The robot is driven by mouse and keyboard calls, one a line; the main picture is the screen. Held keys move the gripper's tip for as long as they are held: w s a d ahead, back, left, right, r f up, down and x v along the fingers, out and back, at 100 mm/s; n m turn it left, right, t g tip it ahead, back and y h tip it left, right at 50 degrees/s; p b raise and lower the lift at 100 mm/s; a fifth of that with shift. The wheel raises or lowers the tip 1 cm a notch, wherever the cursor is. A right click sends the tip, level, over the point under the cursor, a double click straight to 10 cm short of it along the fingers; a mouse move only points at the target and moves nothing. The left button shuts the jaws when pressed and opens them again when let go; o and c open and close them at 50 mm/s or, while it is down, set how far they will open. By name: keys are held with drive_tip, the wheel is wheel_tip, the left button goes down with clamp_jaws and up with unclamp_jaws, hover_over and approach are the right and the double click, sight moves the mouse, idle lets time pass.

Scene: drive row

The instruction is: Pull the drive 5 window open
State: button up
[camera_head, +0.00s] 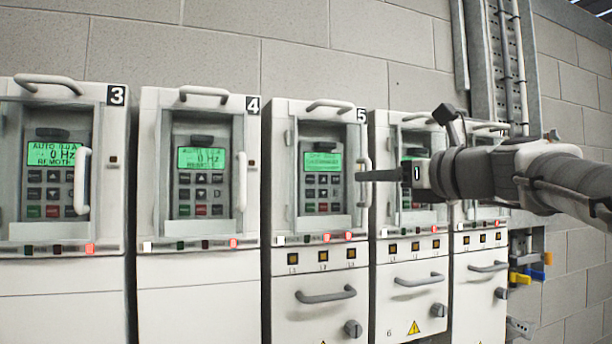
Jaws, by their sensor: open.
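The drive 5 window (293,190) is a clear pane in a pale frame, on the white cabinet marked 5. It looks shut, with hinges on its left side. A lit green display and a keypad show behind it. Its upright pale handle (364,196) is on the right edge. My gripper (360,176) reaches in from the right, with its dark fingers level with this handle. The fingers overlap the handle in the picture, and I cannot tell whether they touch it. The jaws are open, though they are seen edge-on and look like one bar.
Drives 3 (60,258) and 4 (200,262) stand to the left with similar windows and handles. More drive cabinets stand close on the right, partly behind my arm. Lower drawer handles (326,296) and knobs (353,328) stick out below. A block wall is behind.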

drive_tip(key=shift+w, duration=0.1)
clamp_jaws()
idle(1.4)
